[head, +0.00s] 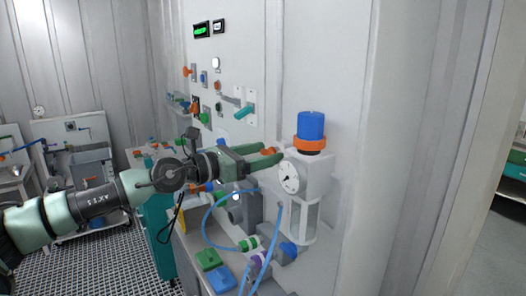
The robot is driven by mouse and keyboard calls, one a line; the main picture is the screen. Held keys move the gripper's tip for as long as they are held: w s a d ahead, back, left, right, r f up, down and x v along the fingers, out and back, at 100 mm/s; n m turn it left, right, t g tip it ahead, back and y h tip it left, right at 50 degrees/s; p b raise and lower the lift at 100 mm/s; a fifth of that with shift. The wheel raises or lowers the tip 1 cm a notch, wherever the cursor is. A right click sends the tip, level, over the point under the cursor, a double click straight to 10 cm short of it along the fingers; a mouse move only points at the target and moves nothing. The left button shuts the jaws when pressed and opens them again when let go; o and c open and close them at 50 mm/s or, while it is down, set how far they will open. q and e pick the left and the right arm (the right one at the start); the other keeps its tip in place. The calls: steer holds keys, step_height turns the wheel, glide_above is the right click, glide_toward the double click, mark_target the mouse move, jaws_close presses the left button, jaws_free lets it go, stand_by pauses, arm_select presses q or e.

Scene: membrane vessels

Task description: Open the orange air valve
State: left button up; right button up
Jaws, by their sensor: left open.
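A small orange part (268,151), which looks like the orange air valve's handle, shows at the left side of a white air filter unit with a round gauge. The unit has a blue knob (311,125) on top with an orange ring (309,145) under it. My left gripper (272,155) reaches in from the left with its green fingers open. Its fingertips are around or just in front of the orange part; I cannot tell whether they touch it. The fingers hide much of that part. My right gripper is not in view.
A wall panel behind carries other orange handles (195,105) and a teal lever (244,112). Blue hoses (208,225) and green blocks (208,258) lie below my left gripper. A bare wall (410,150) stands close on the right.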

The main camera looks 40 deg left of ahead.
arm_select(q)
steer(key=c, duration=1.4)
steer(key=shift+o, duration=0.2)
steer(key=shift+n, duration=0.4)
steer(key=shift+a+r+n+p, duration=0.1)
steer(key=shift+n+p, duration=0.25)
steer(key=shift+n, duration=0.65)
steer(key=n, duration=0.4)
steer(key=shift+w+n+p, duration=0.1)
steer(key=shift+n+p, duration=0.2)
steer(key=n, duration=0.4)
steer(key=shift+a+n, duration=0.15)
steer(key=shift+n, duration=0.15)
steer(key=shift+f+n+p, duration=0.2)
steer(key=shift+n+p, duration=0.2)
steer(key=shift+n, duration=1.5)
